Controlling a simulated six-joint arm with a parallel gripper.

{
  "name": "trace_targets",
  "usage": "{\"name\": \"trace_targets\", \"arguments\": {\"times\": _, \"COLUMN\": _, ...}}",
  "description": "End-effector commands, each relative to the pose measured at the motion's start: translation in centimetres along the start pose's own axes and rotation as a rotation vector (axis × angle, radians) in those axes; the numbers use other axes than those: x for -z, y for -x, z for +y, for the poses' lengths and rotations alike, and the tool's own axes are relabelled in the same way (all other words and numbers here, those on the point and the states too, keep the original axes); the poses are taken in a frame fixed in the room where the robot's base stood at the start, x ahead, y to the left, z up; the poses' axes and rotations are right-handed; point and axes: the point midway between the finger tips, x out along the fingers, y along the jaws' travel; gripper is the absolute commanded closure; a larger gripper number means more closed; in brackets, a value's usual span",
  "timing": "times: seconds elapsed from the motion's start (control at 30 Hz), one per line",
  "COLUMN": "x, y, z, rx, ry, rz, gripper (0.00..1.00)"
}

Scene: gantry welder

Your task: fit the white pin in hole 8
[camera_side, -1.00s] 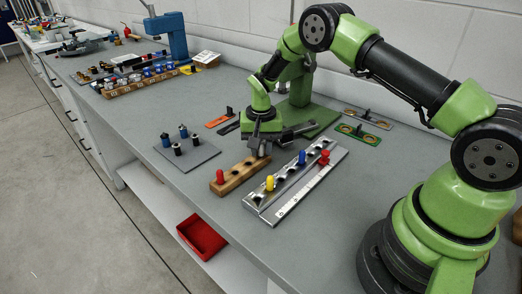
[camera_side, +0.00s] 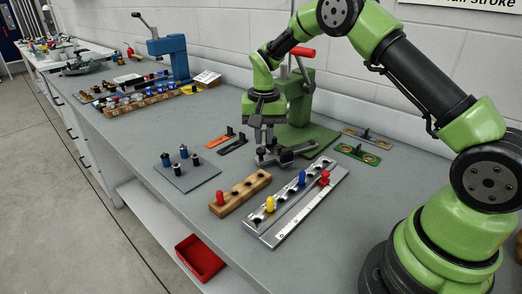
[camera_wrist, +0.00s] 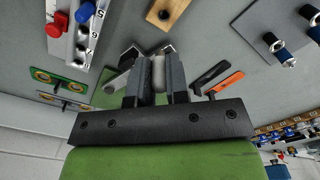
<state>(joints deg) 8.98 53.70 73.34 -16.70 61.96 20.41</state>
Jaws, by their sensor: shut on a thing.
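My gripper (camera_side: 263,152) is shut on the white pin (camera_wrist: 158,72), which stands between the fingers in the wrist view. In the side view the gripper hangs just beyond the far end of the wooden block (camera_side: 228,203), clear of it; the pin is hard to make out there. The metal rail (camera_side: 262,226) lies to the right of the block, with a row of holes and a numbered strip. A yellow pin (camera_side: 270,204), a blue pin (camera_side: 302,178) and a red pin (camera_side: 324,178) stand on it.
Another red pin (camera_side: 220,198) stands in the wooden block's near end. The green press (camera_side: 300,100) stands behind my gripper. A grey plate (camera_side: 200,182) with several dark pegs lies left. Orange (camera_side: 220,139) and green (camera_side: 356,153) flat parts lie nearby. A red bin (camera_side: 200,258) sits below.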

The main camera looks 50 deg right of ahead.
Motion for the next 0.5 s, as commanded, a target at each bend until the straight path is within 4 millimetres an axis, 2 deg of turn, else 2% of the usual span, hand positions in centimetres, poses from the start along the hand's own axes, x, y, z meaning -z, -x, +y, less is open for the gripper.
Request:
{"name": "trace_targets", "arguments": {"times": 0.17, "x": 2.5, "y": 0.0, "z": 5.2, "rx": -0.003, "ry": -0.149, "rz": -0.002, "gripper": 1.00}}
{"name": "trace_targets", "arguments": {"times": 0.3, "x": 4.1, "y": -0.7, "z": 10.6, "rx": -0.002, "ry": -0.304, "rz": -0.003, "gripper": 1.00}}
{"name": "trace_targets", "arguments": {"times": 0.4, "x": 4.7, "y": -1.1, "z": 13.9, "rx": -0.002, "ry": -0.397, "rz": -0.002, "gripper": 1.00}}
{"name": "trace_targets", "arguments": {"times": 0.5, "x": 4.8, "y": -1.3, "z": 16.2, "rx": -0.001, "ry": -0.462, "rz": -0.001, "gripper": 1.00}}
